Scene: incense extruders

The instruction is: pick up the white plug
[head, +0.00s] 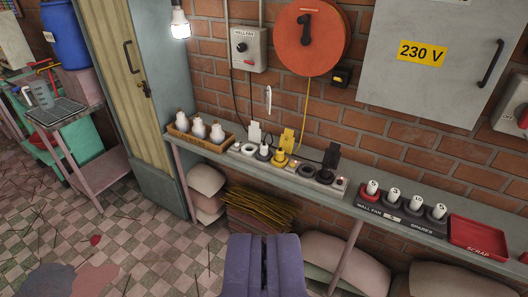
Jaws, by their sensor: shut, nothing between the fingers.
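A white upright piece (255,133), which may be the white plug or its tag, stands at the back of the shelf against the brick wall. In front of it is a row of round sockets and plugs, with a white ring-shaped one (248,150) at the left end. They are too small to tell plug from socket for certain. My gripper (264,240) is purple, shut and empty at the bottom centre, in front of the shelf and apart from everything on it.
Yellow (288,139) and black (330,158) upright pieces stand right of the white one. Numbered white pieces and a red scrap tray (478,238) are further right. A yellow cord hangs from the orange reel (312,38).

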